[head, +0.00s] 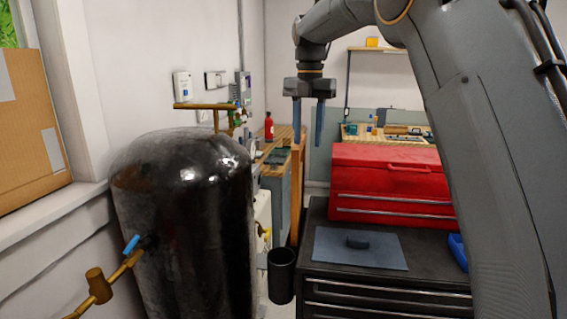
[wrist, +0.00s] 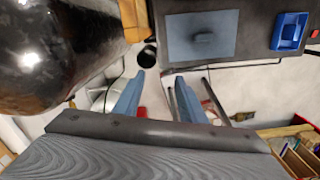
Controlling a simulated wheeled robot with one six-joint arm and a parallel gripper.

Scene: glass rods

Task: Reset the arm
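My gripper (head: 309,110) hangs from my arm in the upper middle of the head view, with its fingers pointing down. In the wrist view my gripper (wrist: 161,78) shows two blue fingers standing apart, with nothing held between them. It is in the air, and no object touches the fingers. My arm bends over from the right side of the head view and hides part of the room behind it.
A large black tank (head: 185,220) with brass pipework stands at left. A dark cabinet (head: 390,286) at right bears a red toolbox (head: 385,170), a blue-grey mat (head: 335,246) with a dark object (head: 357,242), and a blue tray (head: 457,251). A black bin (head: 281,275) stands between.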

